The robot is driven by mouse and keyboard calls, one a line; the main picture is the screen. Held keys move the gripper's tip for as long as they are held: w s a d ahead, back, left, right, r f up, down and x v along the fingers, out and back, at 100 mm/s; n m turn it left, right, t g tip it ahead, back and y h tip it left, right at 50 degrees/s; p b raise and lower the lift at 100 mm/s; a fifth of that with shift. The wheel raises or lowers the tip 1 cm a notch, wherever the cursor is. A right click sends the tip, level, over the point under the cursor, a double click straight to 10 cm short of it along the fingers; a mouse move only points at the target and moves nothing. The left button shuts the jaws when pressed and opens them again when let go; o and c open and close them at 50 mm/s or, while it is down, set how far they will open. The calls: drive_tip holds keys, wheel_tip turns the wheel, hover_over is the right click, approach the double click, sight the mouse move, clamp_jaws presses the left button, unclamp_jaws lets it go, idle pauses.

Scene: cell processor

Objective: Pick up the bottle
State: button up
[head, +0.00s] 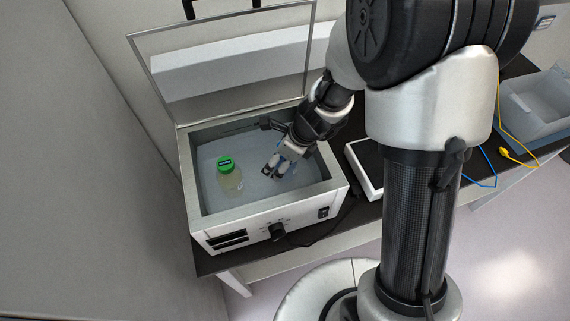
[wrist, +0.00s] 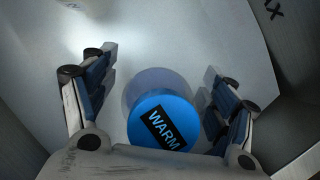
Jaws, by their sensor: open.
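A bottle with a round blue cap (wrist: 163,118) labelled WARM shows in the wrist view, between the two fingers of my gripper (wrist: 156,66). Its clear body shows just beyond the cap. The fingers are spread, with gaps to the cap on both sides. In the head view my gripper (head: 272,171) reaches down into the open bath from the upper right, and this bottle is mostly hidden there. A second bottle with a green cap (head: 226,164) stands upright in the left part of the bath, apart from my gripper.
The white bath (head: 254,227) has raised walls and an open lid (head: 235,60) behind it. A flat white device (head: 365,168) lies to its right. A grey bin (head: 535,108), a blue cable and a yellow cable (head: 507,153) are farther right.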

drive_tip(key=shift+c, duration=0.5)
drive_tip(key=shift+r, duration=0.1)
drive_tip(key=c, duration=1.3)
drive_tip(key=shift+o, duration=0.2)
wheel_tip(320, 180, up, 20)
drive_tip(key=p, duration=0.9)
drive_tip(key=shift+p, duration=0.4)
drive_tip(key=o, duration=0.7)
drive_tip(key=c, duration=0.9)
drive_tip(key=shift+c, duration=0.3)
